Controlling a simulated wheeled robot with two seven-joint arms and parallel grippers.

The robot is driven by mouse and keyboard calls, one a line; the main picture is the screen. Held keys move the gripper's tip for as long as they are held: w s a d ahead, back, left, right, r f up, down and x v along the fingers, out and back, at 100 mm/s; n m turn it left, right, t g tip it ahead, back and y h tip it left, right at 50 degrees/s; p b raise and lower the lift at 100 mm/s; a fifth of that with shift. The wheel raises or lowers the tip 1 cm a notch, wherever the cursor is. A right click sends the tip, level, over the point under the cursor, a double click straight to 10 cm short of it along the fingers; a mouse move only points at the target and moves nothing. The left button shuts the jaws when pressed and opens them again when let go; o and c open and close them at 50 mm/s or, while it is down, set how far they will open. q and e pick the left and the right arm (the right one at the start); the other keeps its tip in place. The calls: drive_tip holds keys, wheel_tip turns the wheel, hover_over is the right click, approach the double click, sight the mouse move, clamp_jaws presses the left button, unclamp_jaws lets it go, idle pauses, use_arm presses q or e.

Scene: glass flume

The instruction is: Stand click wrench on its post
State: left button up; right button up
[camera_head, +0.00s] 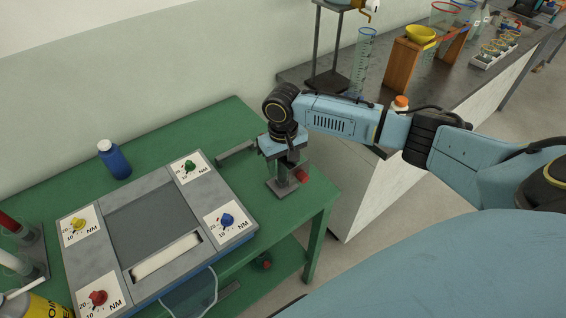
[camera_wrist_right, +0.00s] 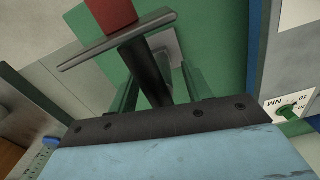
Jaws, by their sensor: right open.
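My right gripper (camera_head: 287,172) points down over the right end of the green bench. It is open, and its two fingers also show in the right wrist view (camera_wrist_right: 160,84). Between them is a dark shaft (camera_wrist_right: 146,72) with a grey crossbar (camera_wrist_right: 112,42) and a red end (camera_wrist_right: 110,12), which looks like the click wrench. Its red part (camera_head: 301,175) shows beside the fingers in the head view. A grey base plate (camera_wrist_right: 171,48) lies below it. The fingers hide the lower part, so I cannot tell whether the wrench is on a post. My left gripper is not in view.
A grey panel (camera_head: 110,214) with several coloured NM knobs lies on the green bench (camera_head: 209,126). A blue bottle (camera_head: 114,159) stands behind it. Red and white upright items (camera_head: 12,224) crowd the left edge. A stone counter (camera_head: 380,70) with glassware stands at the back right.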

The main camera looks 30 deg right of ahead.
wheel_tip(320, 180, up, 13)
drive_tip(key=shift+p, duration=0.4)
drive_tip(key=s+a+f+n+t+y, duration=0.2)
drive_tip(key=s+a+f+n, duration=0.2)
drive_tip(key=s+a+f, duration=0.8)
drive_tip(key=s+d+m+t+h, duration=0.1)
drive_tip(key=s+d, duration=0.1)
drive_tip(key=s, duration=0.5)
drive_tip(key=s+d+t+h, duration=0.1)
drive_tip(key=s+d, duration=0.2)
drive_tip(key=s, duration=0.4)
wheel_tip(320, 180, down, 27)
drive_tip(key=s+g+b, duration=0.1)
drive_tip(key=g+b, duration=0.1)
drive_tip(key=b, duration=0.1)
drive_tip(key=s+d+f+b, duration=0.2)
drive_tip(key=s+f+b, duration=0.1)
drive_tip(key=s+f, duration=1.3)
wheel_tip(320, 180, down, 3)
drive_tip(key=shift+s+d+r+g, duration=0.1)
drive_tip(key=shift+s+d+g, duration=0.25)
drive_tip(key=shift+g, duration=0.05)
